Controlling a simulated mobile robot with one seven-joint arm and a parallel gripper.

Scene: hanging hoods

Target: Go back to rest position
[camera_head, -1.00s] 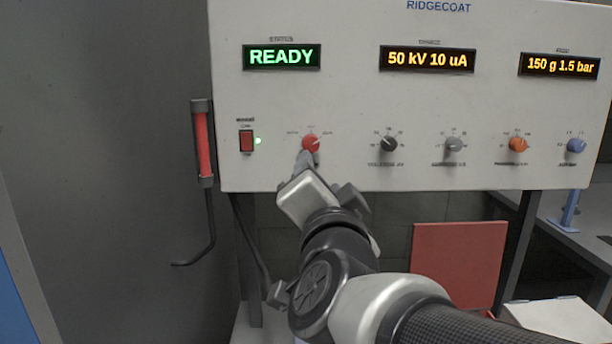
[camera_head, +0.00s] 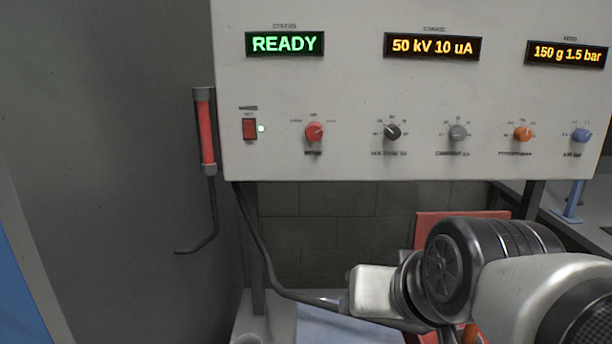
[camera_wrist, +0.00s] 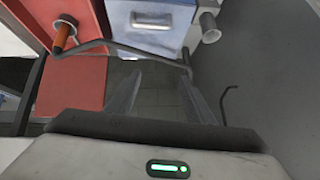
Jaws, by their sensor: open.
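My gripper (camera_wrist: 158,82) shows in the wrist view with its two grey fingers apart and nothing between them. Tiled floor shows beyond the fingers. In the head view my arm is folded at the lower right, below the control panel (camera_head: 350,90). The pale block at its end points left, and the fingers are not clearly seen there. The red knob (camera_head: 314,131) on the panel is clear of my gripper. The status display (camera_head: 285,44) reads READY.
A red-handled bar with a bent rod (camera_head: 207,130) hangs left of the panel. A red board (camera_head: 430,230) stands behind my arm. The wrist view shows a blue drawer unit (camera_wrist: 150,50), an orange handle (camera_wrist: 64,36) and a bent grey rod close ahead of the fingers.

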